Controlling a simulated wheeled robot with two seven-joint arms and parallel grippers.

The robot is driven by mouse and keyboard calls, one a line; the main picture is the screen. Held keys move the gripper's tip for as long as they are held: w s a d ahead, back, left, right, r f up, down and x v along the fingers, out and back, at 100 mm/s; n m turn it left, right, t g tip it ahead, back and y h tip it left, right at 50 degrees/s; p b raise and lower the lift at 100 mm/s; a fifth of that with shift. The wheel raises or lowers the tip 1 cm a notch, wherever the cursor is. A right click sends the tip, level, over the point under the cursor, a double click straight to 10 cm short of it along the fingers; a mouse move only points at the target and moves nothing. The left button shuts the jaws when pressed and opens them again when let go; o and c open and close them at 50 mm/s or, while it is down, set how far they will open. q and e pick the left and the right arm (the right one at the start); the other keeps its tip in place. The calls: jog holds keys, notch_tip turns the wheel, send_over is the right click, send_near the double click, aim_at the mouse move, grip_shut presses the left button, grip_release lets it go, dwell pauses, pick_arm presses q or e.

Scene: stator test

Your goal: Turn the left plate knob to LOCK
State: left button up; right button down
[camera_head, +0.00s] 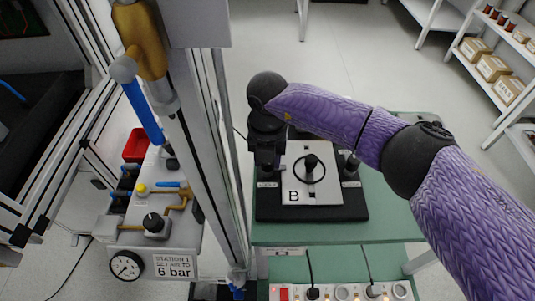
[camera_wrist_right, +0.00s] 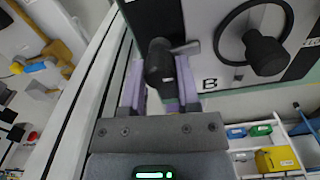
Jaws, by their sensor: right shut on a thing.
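The plate B (camera_head: 325,190) is a light square with a black ring and a central black knob (camera_head: 311,162), set on a black base (camera_head: 311,213). My right gripper (camera_head: 267,163) is over the left side of this plate and hides the left plate knob in the head view. In the right wrist view the left plate knob (camera_wrist_right: 160,62) is a black knob between the two purple fingers of my right gripper (camera_wrist_right: 160,88), which are shut on it. The right plate knob (camera_head: 349,162) is black and stands free. My left gripper is not in view.
The base sits on a green table (camera_head: 395,228). A metal frame post (camera_head: 205,150) stands close to the left of my right gripper. Further left is an air station with a gauge (camera_head: 126,265) and "6 bar" sign (camera_head: 173,267). A socket strip (camera_head: 340,291) is in front.

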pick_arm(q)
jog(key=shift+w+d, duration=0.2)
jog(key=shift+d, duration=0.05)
pick_arm(e)
jog(key=shift+w, duration=0.1)
jog(key=c, duration=0.7)
grip_release()
jog(key=o, duration=0.4)
notch_tip(320, 180, up, 9)
jog(key=p, duration=0.3)
jog(key=shift+r, duration=0.5)
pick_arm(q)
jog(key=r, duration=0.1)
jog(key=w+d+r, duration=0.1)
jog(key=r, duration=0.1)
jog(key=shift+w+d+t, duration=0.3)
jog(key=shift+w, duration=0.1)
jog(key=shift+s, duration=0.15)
